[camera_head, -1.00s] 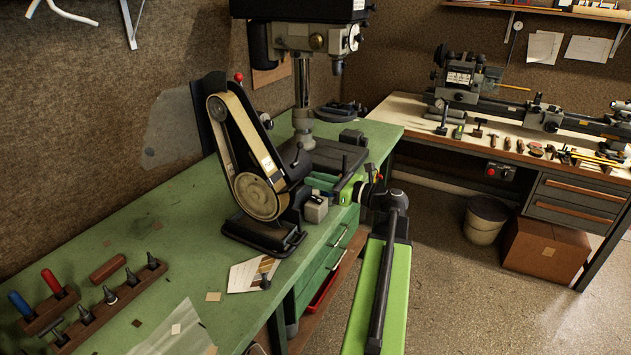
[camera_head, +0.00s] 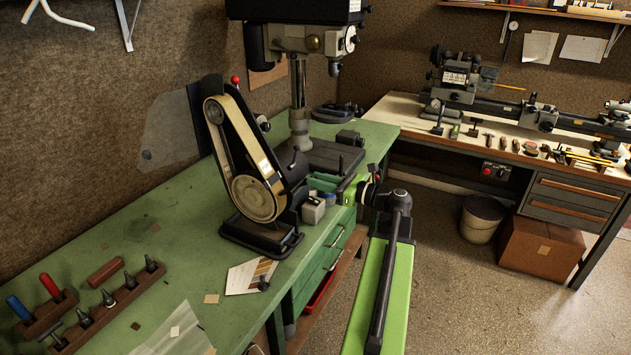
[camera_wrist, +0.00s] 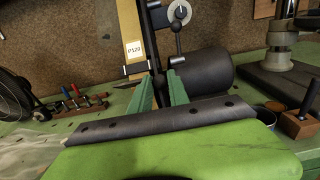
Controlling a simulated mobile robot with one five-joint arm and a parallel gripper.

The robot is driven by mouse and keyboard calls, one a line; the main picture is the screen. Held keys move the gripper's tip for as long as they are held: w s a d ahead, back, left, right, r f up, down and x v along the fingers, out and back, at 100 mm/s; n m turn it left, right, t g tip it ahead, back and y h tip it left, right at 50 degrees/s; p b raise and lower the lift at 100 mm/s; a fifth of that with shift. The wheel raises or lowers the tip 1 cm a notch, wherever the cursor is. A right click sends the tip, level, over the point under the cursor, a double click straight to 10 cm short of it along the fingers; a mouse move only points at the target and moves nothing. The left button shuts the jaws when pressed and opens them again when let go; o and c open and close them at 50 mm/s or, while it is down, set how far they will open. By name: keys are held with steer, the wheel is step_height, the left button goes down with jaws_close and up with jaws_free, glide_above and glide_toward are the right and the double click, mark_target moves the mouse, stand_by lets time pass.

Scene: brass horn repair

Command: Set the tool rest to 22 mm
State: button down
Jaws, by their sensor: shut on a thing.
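The belt sander (camera_head: 257,170) stands on the green bench, its belt upright and tilted. In the wrist view its belt (camera_wrist: 133,35) carries a P120 label. A dark bar, seemingly the tool rest (camera_wrist: 137,69), crosses low in front of the belt. My gripper (camera_wrist: 161,90) has its two green fingers closed on a narrow dark part that seems to belong to the rest; the contact is partly hidden. I can read no 22 mm scale.
A drill press (camera_head: 300,110) stands behind the sander. A small grey block (camera_head: 313,210) sits close to its right side. A wooden tool rack (camera_head: 107,300) is at front left. In the wrist view a wooden block (camera_wrist: 299,124) stands at right. Bench space left of the sander is mostly clear.

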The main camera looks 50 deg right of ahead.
steer(key=c, duration=1.3)
jaws_free()
steer(key=shift+s+r, duration=0.15)
steer(key=shift+s, duration=0.05)
steer(key=shift+w, duration=0.1)
steer(key=v, duration=1.7)
steer(key=shift+s, duration=0.25)
